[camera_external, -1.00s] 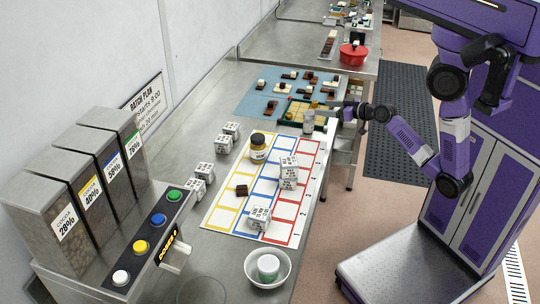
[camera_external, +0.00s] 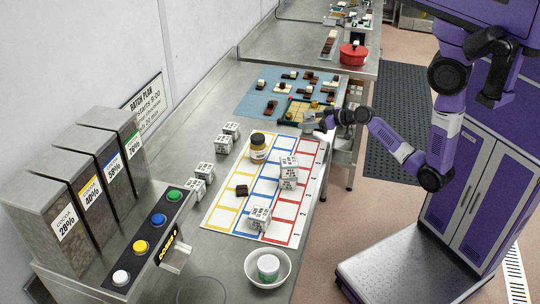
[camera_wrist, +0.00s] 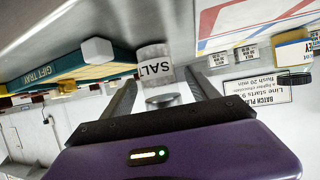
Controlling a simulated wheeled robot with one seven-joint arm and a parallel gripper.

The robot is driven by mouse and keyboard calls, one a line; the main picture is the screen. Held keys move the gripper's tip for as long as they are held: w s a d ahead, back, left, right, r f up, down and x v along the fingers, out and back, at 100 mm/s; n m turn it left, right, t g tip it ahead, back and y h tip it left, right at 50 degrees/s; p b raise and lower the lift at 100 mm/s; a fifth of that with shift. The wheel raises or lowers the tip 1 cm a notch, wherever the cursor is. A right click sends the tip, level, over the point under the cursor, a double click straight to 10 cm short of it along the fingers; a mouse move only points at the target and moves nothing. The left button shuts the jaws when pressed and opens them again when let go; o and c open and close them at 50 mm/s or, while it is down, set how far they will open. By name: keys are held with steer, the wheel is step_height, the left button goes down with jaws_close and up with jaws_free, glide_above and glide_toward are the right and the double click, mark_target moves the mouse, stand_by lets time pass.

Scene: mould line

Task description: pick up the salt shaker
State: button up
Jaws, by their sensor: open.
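The salt shaker (camera_wrist: 154,54) shows in the wrist view, where the picture is upside down. It is pale, with the word SALT on its side and a shiny metal cap. It stands on the steel counter between the two fingers of my gripper (camera_wrist: 162,82), with no clear contact visible. The fingers are open. In the external view my gripper (camera_external: 314,123) is low over the counter, beyond the far right corner of the coloured mat, and mostly hides the shaker.
The gift tray (camera_wrist: 70,66) is close beside the shaker. The coloured grid mat (camera_external: 226,214) holds white cubes (camera_external: 289,166), a brown-and-yellow jar (camera_external: 258,150) and a dark block (camera_external: 242,190). A white bowl (camera_external: 287,272) is at the near end. A red pot (camera_external: 353,56) stands farther back.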

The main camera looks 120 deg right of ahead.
jaws_close()
stand_by(0.3)
